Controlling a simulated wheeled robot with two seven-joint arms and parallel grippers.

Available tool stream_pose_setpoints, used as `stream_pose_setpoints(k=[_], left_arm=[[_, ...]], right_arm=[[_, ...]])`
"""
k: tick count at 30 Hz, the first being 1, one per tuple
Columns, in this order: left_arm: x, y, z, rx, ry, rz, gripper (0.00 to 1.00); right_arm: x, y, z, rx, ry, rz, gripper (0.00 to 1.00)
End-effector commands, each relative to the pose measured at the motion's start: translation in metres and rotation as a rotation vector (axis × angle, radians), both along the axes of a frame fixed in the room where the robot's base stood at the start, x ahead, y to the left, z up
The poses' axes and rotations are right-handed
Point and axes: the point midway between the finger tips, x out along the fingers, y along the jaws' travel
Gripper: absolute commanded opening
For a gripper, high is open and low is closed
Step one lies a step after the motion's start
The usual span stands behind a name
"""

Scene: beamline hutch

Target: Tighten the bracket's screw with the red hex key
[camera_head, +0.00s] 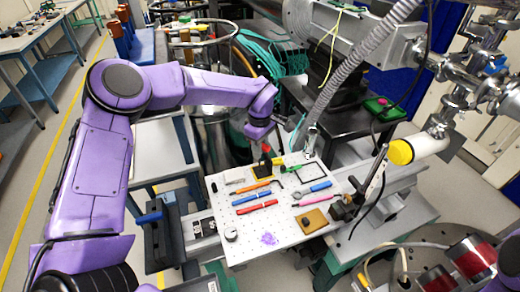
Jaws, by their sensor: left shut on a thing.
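My left gripper (284,122), at the end of the purple arm, is above the far edge of a white perforated board (276,238). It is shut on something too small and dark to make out. A red slim tool (257,206) lies on the left half of the board; I cannot tell whether it is the red hex key. A dark L-shaped piece (301,167) lies near the board's far edge. A small silver upright part (311,140) stands just behind that edge; whether it is the bracket is unclear, and no screw can be made out. My right gripper is out of view.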

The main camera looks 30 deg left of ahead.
Motion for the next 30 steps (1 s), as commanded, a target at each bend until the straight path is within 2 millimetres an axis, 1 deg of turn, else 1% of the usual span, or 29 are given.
stream_pose_setpoints(k=[1,3,10,15,18,30], left_arm=[[0.000,0.000,-0.002,-0.001,-0.001,0.054,0.00],[0.000,0.000,-0.001,-0.001,-0.001,0.093,0.00],[0.000,0.000,-0.001,0.000,-0.001,0.115,0.00],[-0.001,0.000,-0.003,0.000,-0.002,0.372,0.00],[-0.001,0.000,-0.001,0.001,-0.003,0.442,0.00],[-0.001,0.000,0.000,0.002,-0.002,0.442,0.00]], right_arm=[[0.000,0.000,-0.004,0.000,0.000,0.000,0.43],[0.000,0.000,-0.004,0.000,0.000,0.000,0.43],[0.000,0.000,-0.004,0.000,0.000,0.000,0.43],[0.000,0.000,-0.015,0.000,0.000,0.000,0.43],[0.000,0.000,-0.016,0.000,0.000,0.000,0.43],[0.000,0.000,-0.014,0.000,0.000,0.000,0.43]])
